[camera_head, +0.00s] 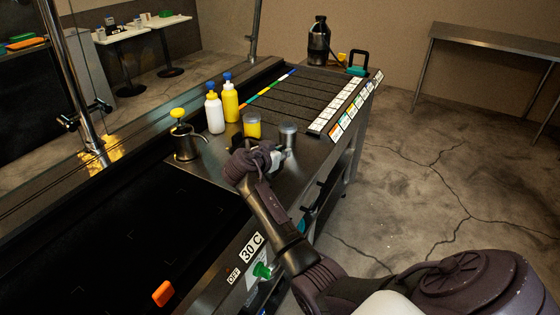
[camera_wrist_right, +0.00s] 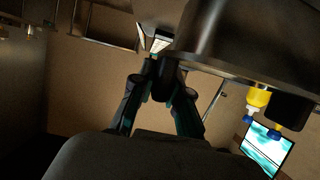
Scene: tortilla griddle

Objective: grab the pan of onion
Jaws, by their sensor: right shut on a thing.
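A small grey metal pan (camera_head: 288,133), its contents too small to make out, is at my right gripper (camera_head: 281,156) over the steel counter. The gripper is shut, with its fingers at the near side of the pan and hiding its lower part. In the right wrist view, the two fingers (camera_wrist_right: 160,84) close together on a dark part next to a large dark rounded body (camera_wrist_right: 235,40), which looks like the pan seen from close up. I cannot tell whether the pan touches the counter. My left gripper is not in view.
A cup with yellow contents (camera_head: 252,126), a white bottle (camera_head: 214,114), a yellow bottle (camera_head: 230,104) and a metal pot (camera_head: 185,147) stand close to the left. The black griddle (camera_head: 120,235) is at the front left. An orange block (camera_head: 162,293) lies on its near edge.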

